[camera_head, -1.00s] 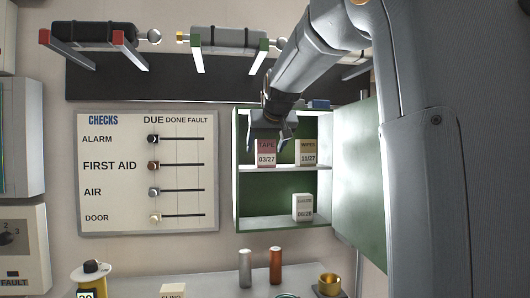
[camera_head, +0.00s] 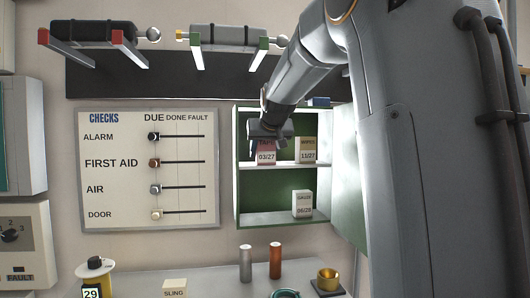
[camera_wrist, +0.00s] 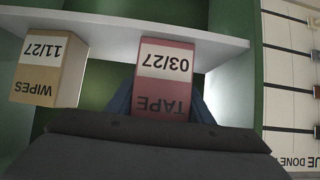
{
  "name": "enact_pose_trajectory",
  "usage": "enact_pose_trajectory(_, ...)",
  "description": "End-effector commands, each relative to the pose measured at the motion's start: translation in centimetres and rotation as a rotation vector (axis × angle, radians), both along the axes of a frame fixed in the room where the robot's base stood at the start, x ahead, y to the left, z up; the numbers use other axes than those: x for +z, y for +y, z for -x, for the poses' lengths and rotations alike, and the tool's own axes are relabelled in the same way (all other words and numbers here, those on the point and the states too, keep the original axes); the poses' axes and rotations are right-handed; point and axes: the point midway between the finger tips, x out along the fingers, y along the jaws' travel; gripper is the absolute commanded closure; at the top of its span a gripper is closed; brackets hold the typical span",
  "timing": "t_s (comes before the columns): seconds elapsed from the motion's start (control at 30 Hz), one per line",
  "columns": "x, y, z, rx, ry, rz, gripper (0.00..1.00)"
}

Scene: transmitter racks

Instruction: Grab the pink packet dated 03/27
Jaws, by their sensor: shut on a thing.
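The pink packet (camera_head: 266,152), labelled TAPE and 03/27, stands on the upper shelf of the open green cabinet, at its left side. In the wrist view the packet (camera_wrist: 165,80) appears upside down, with its label facing the camera. My gripper (camera_head: 268,134) is at the packet's upper part, its blue fingers on either side of it. The gripper (camera_wrist: 162,105) is shut on the packet in the wrist view. The dark gripper body hides part of the packet. The packet still appears to be at shelf level; I cannot tell if it touches the shelf.
A tan WIPES box (camera_head: 307,150) dated 11/27 stands to the right on the same shelf (camera_head: 286,166). A white box (camera_head: 303,204) dated 06/28 is on the lower shelf. The cabinet door (camera_head: 349,180) stands open at right. A checks board (camera_head: 148,169) hangs left.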

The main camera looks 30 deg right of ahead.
Motion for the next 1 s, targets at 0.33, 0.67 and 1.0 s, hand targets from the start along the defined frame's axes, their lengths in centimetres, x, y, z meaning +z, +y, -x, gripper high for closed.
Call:
enact_pose_trajectory(0.33, 0.9, 0.0, -0.1, 0.000, -0.003, 0.001, 0.76)
enact_pose_trajectory(0.67, 1.5, 1.3, 4.6, -0.001, -0.004, 0.002, 0.76)
enact_pose_trajectory(1.0, 1.4, 3.4, 11.7, -0.001, -0.003, 0.000, 0.76)
